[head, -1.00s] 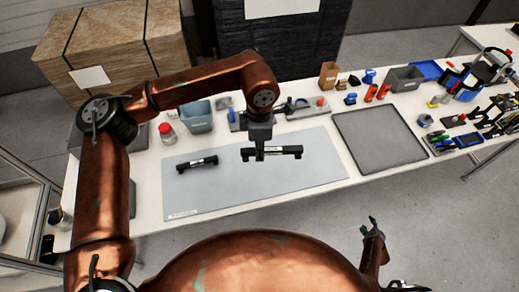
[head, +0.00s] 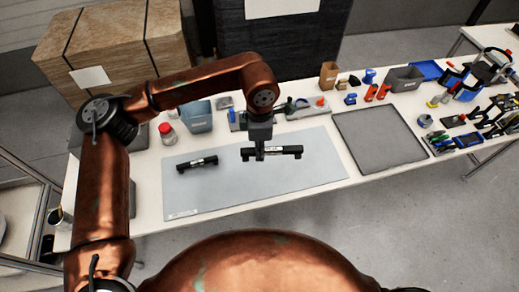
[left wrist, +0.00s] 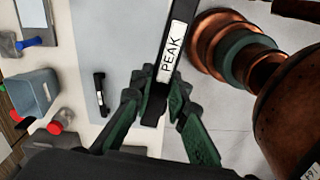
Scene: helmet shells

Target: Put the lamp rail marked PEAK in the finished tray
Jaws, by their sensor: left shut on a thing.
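The black lamp rail with a white PEAK label (left wrist: 172,50) runs between the fingers of my left gripper (left wrist: 157,112) in the left wrist view. In the head view this rail (head: 290,150) is at the middle of the pale grey mat (head: 225,195), and my left gripper (head: 260,155) is shut on it near its left part. A second black rail (head: 197,163) lies apart on the mat to the left; its label is too small to read. A flat, empty grey tray (head: 380,138) lies right of the mat; no marking on it is readable. My right gripper is out of view.
A blue-grey bin (head: 196,116) and a red-lidded jar (head: 167,133) stand behind the mat on the left. Tools and a small fixture (head: 306,108) lie along the back. Several tools crowd the table right of the tray.

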